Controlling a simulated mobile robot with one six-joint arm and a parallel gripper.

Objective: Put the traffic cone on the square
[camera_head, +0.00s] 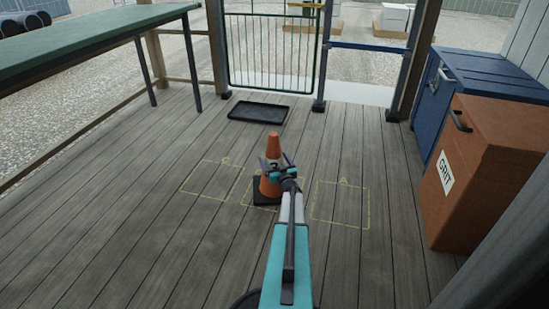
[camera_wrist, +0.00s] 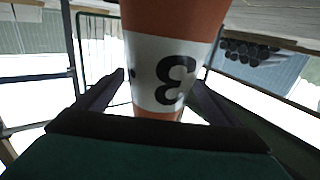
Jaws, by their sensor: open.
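The orange traffic cone (camera_head: 273,143) has a white band and a dark base (camera_head: 262,190), and stands upright on the plank floor. My gripper (camera_head: 275,163) is open, with its fingers on either side of the cone's upper part. In the wrist view the cone (camera_wrist: 172,25) fills the space between the fingers, its white band showing a dark numeral. Yellow outlined squares lie on the floor: one at left marked C (camera_head: 213,179) and one at right marked A (camera_head: 340,204). A middle square (camera_head: 247,198) is largely hidden by the cone base and my arm.
A green-topped table (camera_head: 90,38) stands at back left. An orange grit bin (camera_head: 480,165) and a blue bin (camera_head: 455,95) line the right. The floor at left is clear.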

